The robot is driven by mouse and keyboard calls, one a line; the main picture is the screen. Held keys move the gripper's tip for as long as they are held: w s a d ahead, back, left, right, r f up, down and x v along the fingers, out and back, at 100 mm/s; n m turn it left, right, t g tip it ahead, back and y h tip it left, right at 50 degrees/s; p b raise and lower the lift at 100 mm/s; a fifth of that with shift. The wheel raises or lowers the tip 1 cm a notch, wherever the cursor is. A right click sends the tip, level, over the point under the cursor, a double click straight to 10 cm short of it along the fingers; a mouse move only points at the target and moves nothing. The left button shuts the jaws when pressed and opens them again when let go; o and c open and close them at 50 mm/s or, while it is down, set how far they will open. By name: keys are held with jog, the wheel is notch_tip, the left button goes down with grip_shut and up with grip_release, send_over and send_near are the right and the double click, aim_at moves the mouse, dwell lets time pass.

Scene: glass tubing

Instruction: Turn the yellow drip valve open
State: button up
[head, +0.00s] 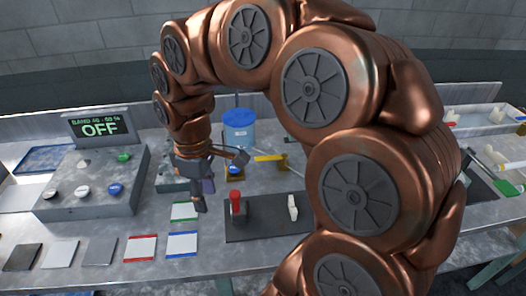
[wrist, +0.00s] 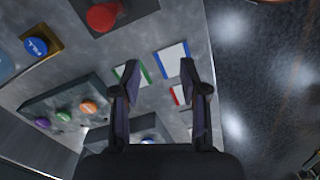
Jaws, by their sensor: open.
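A yellow bar (head: 270,158), which looks like the drip valve's handle, lies roughly level just right of and below the blue tank (head: 239,128) in the head view. The valve's body is not clear at this size. My gripper (head: 221,182) is to the left of the bar and nearer the camera, apart from it. In the wrist view my gripper (wrist: 161,80) is open, its two fingers spread with nothing between them. The yellow bar does not show in the wrist view.
A red knob (head: 235,196) stands on a dark plate (head: 265,220). A blue FILL button (wrist: 37,46) sits on a yellow base. A control box (head: 90,205) with several knobs is at left, below a display (head: 99,128) reading OFF. Coloured-edge cards (head: 183,244) lie in front.

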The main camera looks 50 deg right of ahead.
jog(key=w+d+n, duration=0.1)
jog(key=w+d, duration=0.4)
jog(key=d, duration=0.1)
jog(key=n, duration=0.3)
send_over(264, 157)
notch_tip(264, 157, down, 2)
jog(key=shift+f+t+p, duration=0.2)
jog(key=shift+t+p, duration=0.1)
jog(key=shift+p, duration=0.1)
jog(key=shift+s+f, duration=0.1)
jog(key=shift+f, duration=0.05)
jog(key=shift+f+p, duration=1)
jog(key=shift+f, duration=2.75)
grip_shut()
